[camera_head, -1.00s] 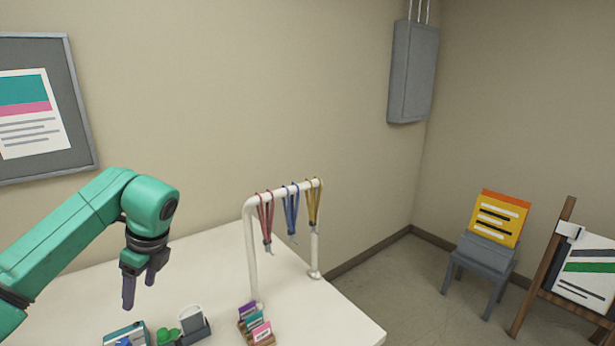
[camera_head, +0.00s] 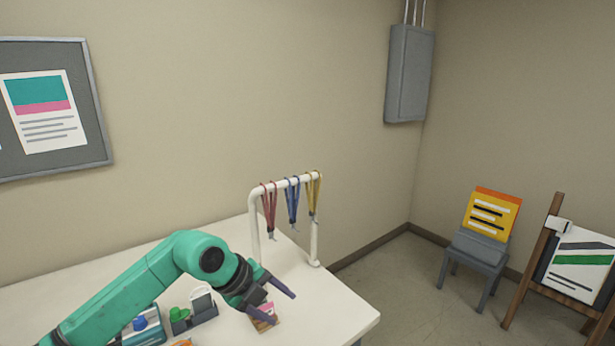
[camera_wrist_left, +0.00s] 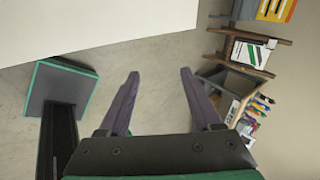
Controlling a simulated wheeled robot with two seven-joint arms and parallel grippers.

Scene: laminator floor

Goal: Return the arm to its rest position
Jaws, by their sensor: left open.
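My left gripper (camera_head: 277,297) is open and empty, reaching right from the green arm above the table (camera_head: 343,314) near its right part. Its two purple fingers also show spread apart in the left wrist view (camera_wrist_left: 160,95), with only floor between them. In the head view the gripper partly hides a small card holder (camera_head: 265,317) with coloured cards. My right gripper is in neither view.
A white rack (camera_head: 254,225) with red, blue and yellow lanyards stands behind the gripper. A grey tray (camera_head: 204,318) with green and white items sits left of it.

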